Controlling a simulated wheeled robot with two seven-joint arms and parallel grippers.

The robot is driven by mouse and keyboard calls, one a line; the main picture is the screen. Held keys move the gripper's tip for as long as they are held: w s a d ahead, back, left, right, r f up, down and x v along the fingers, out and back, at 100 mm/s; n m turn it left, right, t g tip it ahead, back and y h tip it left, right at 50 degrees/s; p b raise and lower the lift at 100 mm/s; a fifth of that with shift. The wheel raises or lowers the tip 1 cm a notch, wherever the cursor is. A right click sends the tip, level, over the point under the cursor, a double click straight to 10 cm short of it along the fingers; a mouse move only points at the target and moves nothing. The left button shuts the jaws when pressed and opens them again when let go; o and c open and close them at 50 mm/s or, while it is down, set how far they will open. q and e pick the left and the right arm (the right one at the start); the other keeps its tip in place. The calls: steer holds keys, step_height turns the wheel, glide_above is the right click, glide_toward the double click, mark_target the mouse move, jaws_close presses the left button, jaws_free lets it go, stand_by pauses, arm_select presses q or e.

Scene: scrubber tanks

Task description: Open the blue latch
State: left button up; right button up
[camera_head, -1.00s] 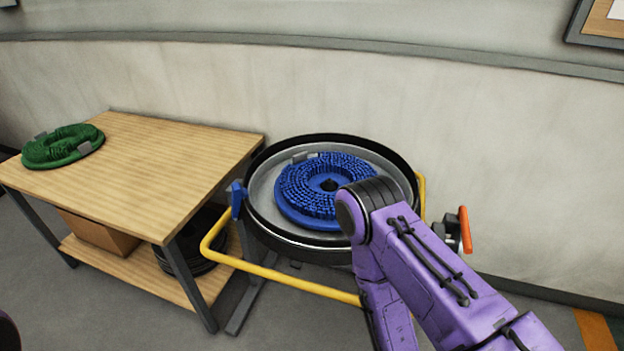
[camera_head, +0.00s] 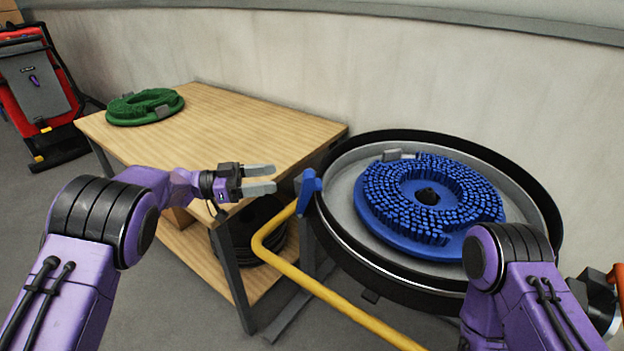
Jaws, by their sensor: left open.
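The blue latch (camera_head: 308,190) sits on the left side of the round black-rimmed drum (camera_head: 345,262), near the yellow bar. My left gripper (camera_head: 262,179) is open and empty. Its two grey fingers point right toward the latch, with a small gap between their tips and the latch in the picture. My right arm comes in at the lower right, in front of the drum, and its gripper is out of view. A blue round brush (camera_head: 465,243) lies inside the drum.
A yellow bar (camera_head: 315,288) curves around the drum's front left. A wooden table (camera_head: 222,112) with a green brush (camera_head: 145,106) stands at left. An orange handle (camera_head: 617,285) shows at the right edge. A red machine (camera_head: 22,97) stands far left.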

mark_target(305, 174)
arm_select(q)
steer(key=shift+m+g, duration=0.5)
steer(key=shift+g, duration=0.2)
steer(key=d, duration=0.3)
steer(key=d+p, duration=0.1)
steer(key=d, duration=0.2)
steer(key=d+r+p, duration=0.1)
steer(key=d, duration=0.3)
steer(key=shift+w, duration=0.25)
steer(key=shift+d, duration=0.45)
jaws_close()
